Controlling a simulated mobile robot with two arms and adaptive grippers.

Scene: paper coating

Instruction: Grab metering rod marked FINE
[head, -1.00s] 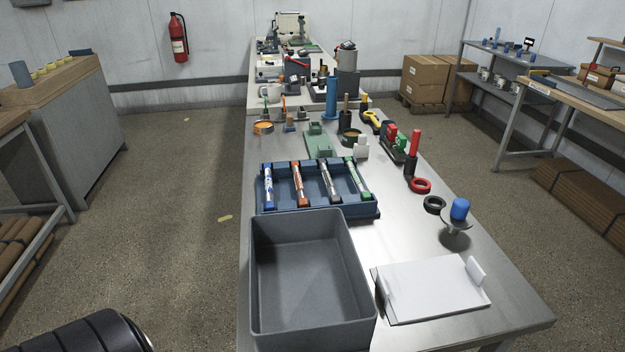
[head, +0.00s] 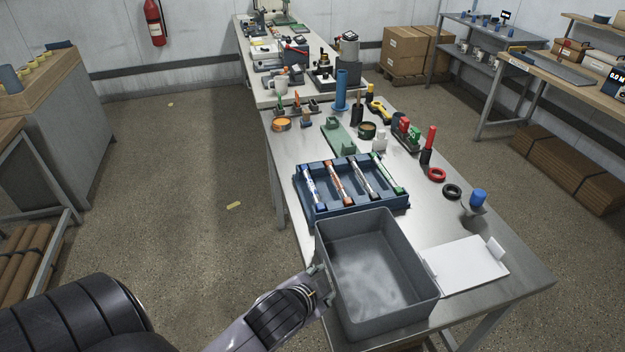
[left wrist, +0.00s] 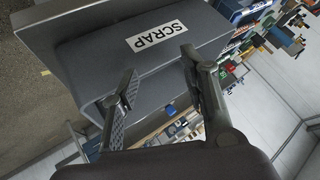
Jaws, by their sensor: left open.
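Several metering rods lie side by side in a blue rack (head: 318,211) on the steel table: one with blue ends (head: 311,184), one orange (head: 340,182), one dark grey (head: 362,177) and one green (head: 386,173). Their markings are too small to read, so I cannot tell which says FINE. My left gripper (head: 319,284) is at the left wall of the grey bin, in front of and below the rack. In the left wrist view my left gripper (left wrist: 162,92) is open, with nothing visible held between its fingers. My right gripper is not in view.
Behind the rack are a green block (head: 340,137), a blue cylinder (head: 341,90) and small tools.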

